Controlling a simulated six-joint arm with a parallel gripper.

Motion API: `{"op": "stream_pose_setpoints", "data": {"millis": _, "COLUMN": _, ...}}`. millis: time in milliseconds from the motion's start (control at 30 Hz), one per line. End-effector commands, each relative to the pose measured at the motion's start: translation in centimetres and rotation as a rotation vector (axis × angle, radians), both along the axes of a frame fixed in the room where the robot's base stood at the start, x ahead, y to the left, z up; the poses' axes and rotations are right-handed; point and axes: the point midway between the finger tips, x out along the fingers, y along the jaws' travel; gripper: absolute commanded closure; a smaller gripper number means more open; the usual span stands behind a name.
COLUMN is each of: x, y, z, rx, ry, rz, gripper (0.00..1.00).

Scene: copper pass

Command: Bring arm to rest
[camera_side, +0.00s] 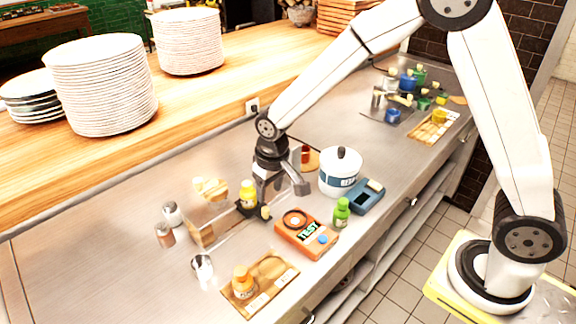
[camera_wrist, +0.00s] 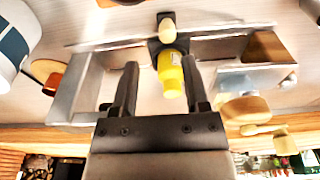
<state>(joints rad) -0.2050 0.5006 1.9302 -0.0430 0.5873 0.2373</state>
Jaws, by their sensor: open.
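My gripper (camera_side: 281,194) is open, pointing down over the steel counter (camera_side: 120,225) in the side view. In the wrist view my gripper (camera_wrist: 159,65) has its two dark fingers spread apart. A yellow bottle (camera_side: 248,194) stands on a small black holder just left of the gripper in the side view. In the wrist view the yellow bottle (camera_wrist: 171,75) appears between the fingers, with gaps on both sides. I cannot tell from this how near it is. The fingers hold nothing that I can see.
An orange tester (camera_side: 306,234), green bottle (camera_side: 341,212), white pot (camera_side: 340,172) and blue device (camera_side: 367,196) stand right of the gripper. A wooden tray (camera_side: 270,288) with an orange bottle lies in front. Plate stacks (camera_side: 100,85) stand on the wooden ledge.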

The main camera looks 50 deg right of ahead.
Motion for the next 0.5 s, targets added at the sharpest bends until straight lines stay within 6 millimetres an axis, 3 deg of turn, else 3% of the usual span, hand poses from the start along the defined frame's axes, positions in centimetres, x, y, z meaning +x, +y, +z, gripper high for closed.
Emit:
{"op": "stream_pose_setpoints", "data": {"millis": 267, "x": -4.1, "y": -3.3, "z": 1.6, "rx": 0.006, "ry": -0.031, "rz": -0.003, "gripper": 0.41}}
{"op": "stream_pose_setpoints", "data": {"millis": 500, "x": -9.9, "y": -6.5, "z": 2.6, "rx": 0.006, "ry": -0.071, "rz": -0.004, "gripper": 0.41}}
